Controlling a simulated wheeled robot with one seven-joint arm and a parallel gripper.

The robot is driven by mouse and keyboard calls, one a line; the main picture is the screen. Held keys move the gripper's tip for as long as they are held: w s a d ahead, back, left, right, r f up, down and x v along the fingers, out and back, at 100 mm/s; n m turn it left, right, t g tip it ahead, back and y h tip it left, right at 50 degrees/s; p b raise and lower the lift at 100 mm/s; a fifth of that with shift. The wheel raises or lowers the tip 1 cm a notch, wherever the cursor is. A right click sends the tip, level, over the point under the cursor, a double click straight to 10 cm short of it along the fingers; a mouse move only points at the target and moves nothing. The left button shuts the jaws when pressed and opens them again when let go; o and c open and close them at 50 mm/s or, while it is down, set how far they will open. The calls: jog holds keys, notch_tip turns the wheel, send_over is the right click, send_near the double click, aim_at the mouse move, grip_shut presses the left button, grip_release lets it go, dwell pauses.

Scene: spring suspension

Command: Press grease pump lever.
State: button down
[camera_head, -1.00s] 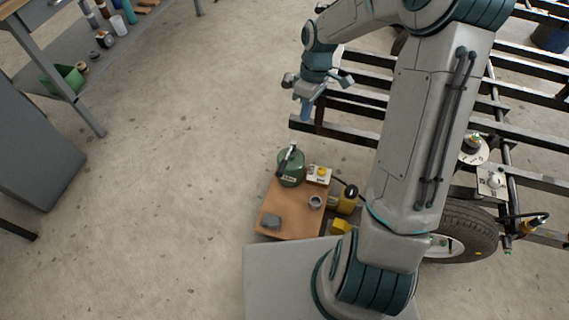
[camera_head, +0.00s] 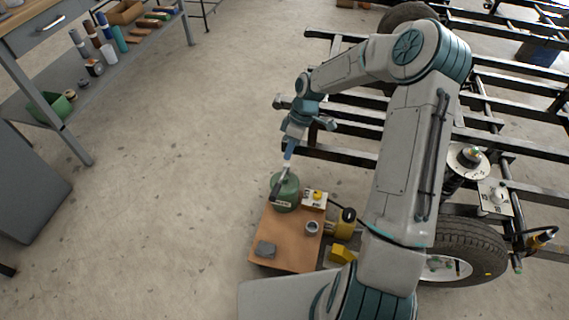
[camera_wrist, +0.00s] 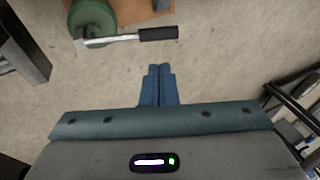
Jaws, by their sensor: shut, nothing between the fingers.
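The green grease pump (camera_head: 286,194) stands at the back left of a small brown-topped table, and it also shows at the top left of the wrist view (camera_wrist: 93,18). Its lever has a pale metal rod (camera_wrist: 108,40) and a dark grip (camera_wrist: 158,33). In the head view the lever (camera_head: 280,184) slants across the top of the pump. My gripper (camera_head: 288,156) is shut and empty, fingers together and pointing down, just behind the pump. In the wrist view the closed blue fingertips (camera_wrist: 160,68) appear below the dark grip, apart from it in the picture.
A dark vehicle frame (camera_head: 350,157) and wheel (camera_head: 468,246) stand to the right.

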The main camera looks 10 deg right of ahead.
aim_at(276, 190)
jog(key=b+x, duration=0.4)
jog(key=x, duration=0.8)
jog(key=shift+a+f, duration=0.1)
jog(key=shift+f, duration=0.25)
